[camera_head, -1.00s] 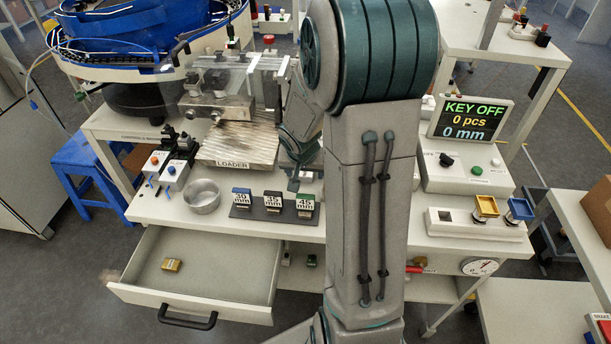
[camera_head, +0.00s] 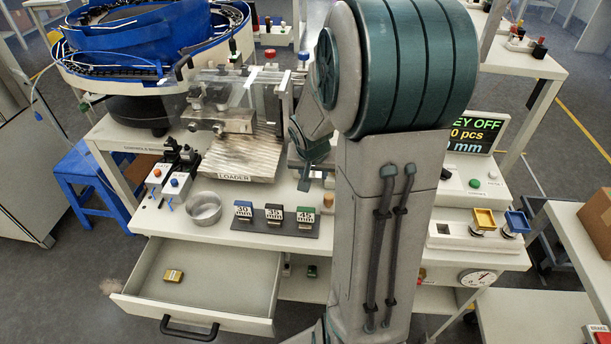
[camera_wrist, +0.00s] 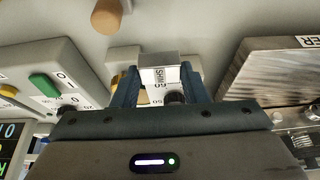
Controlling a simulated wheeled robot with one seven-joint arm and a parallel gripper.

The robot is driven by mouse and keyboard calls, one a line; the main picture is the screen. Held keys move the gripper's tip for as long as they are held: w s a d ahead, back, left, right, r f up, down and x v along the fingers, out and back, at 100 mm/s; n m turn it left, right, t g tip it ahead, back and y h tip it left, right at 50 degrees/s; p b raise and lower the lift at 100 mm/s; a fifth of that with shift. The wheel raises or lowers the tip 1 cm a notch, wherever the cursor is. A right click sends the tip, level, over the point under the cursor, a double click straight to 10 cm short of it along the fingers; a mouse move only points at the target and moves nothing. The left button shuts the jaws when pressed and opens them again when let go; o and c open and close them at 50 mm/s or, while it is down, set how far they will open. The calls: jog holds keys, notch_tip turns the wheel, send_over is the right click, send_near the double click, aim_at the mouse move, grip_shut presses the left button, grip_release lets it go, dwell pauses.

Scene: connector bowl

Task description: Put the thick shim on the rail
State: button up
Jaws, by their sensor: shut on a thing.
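My gripper (camera_wrist: 160,88) is shut on a pale block with printed "SHIM" lettering, the shim (camera_wrist: 158,68), held between the two teal fingers in the wrist view. In the head view one teal finger of my gripper (camera_head: 311,178) shows above the bench, right of the loader plate; the shim is hidden there by my arm. I cannot clearly pick out the rail; a metal clamp mechanism (camera_head: 222,118) stands behind the loader plate (camera_head: 240,158).
Blue, black and green labelled blocks (camera_head: 275,213) stand on a dark strip, near a round metal dish (camera_head: 204,207). An open drawer (camera_head: 235,270) holds a small brass block (camera_head: 174,275). A control box with a display (camera_head: 470,132) stands right. A brown cylinder (camera_head: 328,200) is near my gripper.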

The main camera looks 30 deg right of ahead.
jog(key=s+d+r+p, duration=0.2)
jog(key=s+d+r, duration=0.4)
jog(key=s+d, duration=0.1)
jog(key=w+d+r+p, duration=0.3)
jog(key=w+r, duration=0.3)
jog(key=w, duration=0.3)
jog(key=w+d+r+p, duration=0.35)
jog(key=w+r, duration=0.25)
jog(key=w, duration=0.4)
jog(key=w+d+r+p, duration=0.2)
jog(key=w+r+p, duration=0.3)
jog(key=w, duration=0.4)
jog(key=w+a+f+p, duration=0.1)
jog(key=w+a+f, duration=0.1)
jog(key=w, duration=0.1)
jog(key=w+a+f, duration=0.2)
jog(key=w+a, duration=0.1)
jog(key=w+a+f+p, duration=0.1)
jog(key=w+a+f, duration=0.1)
jog(key=w, duration=0.1)
jog(key=shift+a+f+p, duration=0.1)
jog(key=shift+a+p, duration=0.15)
jog(key=shift+p, duration=0.1)
notch_tip(320, 180, down, 3)
jog(key=shift+f+p, duration=0.1)
jog(key=shift+p, duration=0.6)
jog(key=shift+f, duration=0.35)
jog(key=shift+f, duration=0.2)
jog(key=o, duration=1.1)
